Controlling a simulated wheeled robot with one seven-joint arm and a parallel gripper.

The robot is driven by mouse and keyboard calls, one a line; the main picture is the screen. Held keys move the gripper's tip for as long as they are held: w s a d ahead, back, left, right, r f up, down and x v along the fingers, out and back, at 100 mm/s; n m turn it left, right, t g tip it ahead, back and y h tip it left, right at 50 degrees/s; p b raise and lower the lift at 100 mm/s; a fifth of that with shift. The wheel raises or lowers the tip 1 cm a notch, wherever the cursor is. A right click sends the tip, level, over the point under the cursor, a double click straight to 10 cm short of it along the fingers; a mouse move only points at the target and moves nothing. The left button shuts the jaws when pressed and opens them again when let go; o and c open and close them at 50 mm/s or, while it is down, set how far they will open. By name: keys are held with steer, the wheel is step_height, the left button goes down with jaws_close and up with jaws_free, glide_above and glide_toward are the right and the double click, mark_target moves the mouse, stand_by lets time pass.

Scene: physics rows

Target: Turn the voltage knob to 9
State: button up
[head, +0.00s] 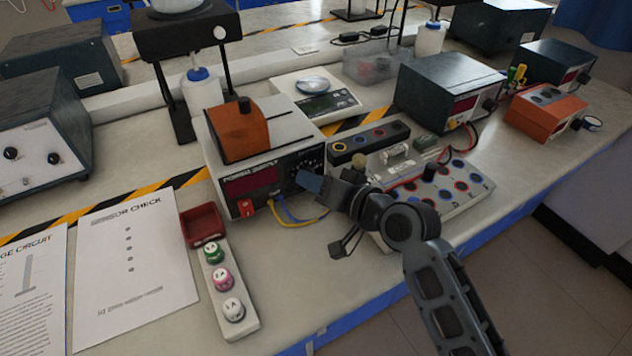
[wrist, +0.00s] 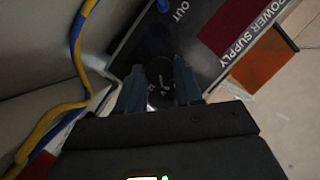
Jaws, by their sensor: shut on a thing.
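The power supply (head: 240,190) stands on the bench, with a dark red display and a red switch on its front. My gripper (head: 308,182) reaches its front panel from the right. In the wrist view, my gripper (wrist: 160,92) has its two blue fingers on either side of the dark round voltage knob (wrist: 163,78), shut on it. In the head view the fingers and wrist hide most of the knob. White scale marks show beside it, but I cannot read the knob's setting. The display shows no readable digits.
Yellow and blue cables (head: 290,217) hang from the panel just below my gripper, and show at the left of the wrist view. A component board (head: 455,195) lies to the right. A strip with several round buttons (head: 223,280) and a red tray (head: 203,226) lie in front.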

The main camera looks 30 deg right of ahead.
steer(key=o, duration=1)
steer(key=shift+o, duration=0.2)
steer(key=shift+s, duration=0.1)
steer(key=v, duration=0.7)
steer(key=shift+s+b, duration=0.25)
steer(key=shift+b, duration=0.15)
steer(key=shift+d, duration=0.2)
